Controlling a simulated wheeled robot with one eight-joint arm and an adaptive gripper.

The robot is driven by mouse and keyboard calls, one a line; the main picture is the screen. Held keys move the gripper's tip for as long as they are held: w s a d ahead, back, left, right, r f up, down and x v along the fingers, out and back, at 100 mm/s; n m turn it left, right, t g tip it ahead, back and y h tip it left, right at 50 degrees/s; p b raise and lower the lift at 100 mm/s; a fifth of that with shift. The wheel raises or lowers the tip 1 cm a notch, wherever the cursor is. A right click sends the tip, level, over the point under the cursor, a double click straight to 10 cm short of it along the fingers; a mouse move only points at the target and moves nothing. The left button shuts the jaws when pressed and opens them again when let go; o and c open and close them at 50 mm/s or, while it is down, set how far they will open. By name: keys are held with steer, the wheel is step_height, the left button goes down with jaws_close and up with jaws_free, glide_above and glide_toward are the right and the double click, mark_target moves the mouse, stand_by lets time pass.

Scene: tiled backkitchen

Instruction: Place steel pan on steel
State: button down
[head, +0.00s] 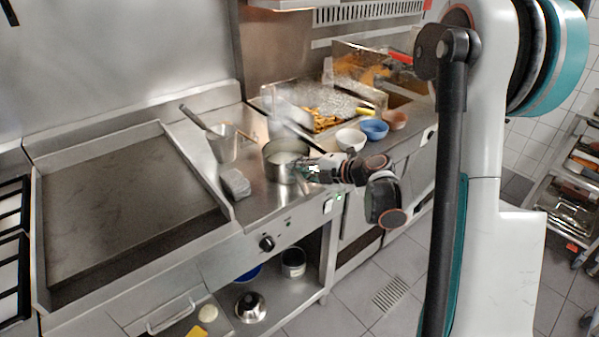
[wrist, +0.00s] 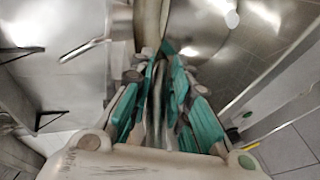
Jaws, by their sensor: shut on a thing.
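The steel pan (head: 287,172) is a round pot with pale contents or a pale inside, at the steel counter (head: 262,205) right of the griddle in the head view. My gripper (head: 312,170) is at its right side, shut on it. In the wrist view, the teal fingers of my gripper (wrist: 160,95) close on a narrow steel part, which I take as the pan's edge or handle. I cannot tell whether the pan's base touches the counter.
A steel container (head: 224,146) with a handle stands left of the pan, and a grey block (head: 235,184) lies in front. A white bowl (head: 350,139), a blue bowl (head: 374,129) and a fryer (head: 320,105) with fries are behind right. The flat griddle (head: 130,200) is empty.

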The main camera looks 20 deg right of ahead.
steer(key=c, duration=1.5)
jaws_free()
steer(key=p+v, duration=0.3)
steer(key=v, duration=0.9)
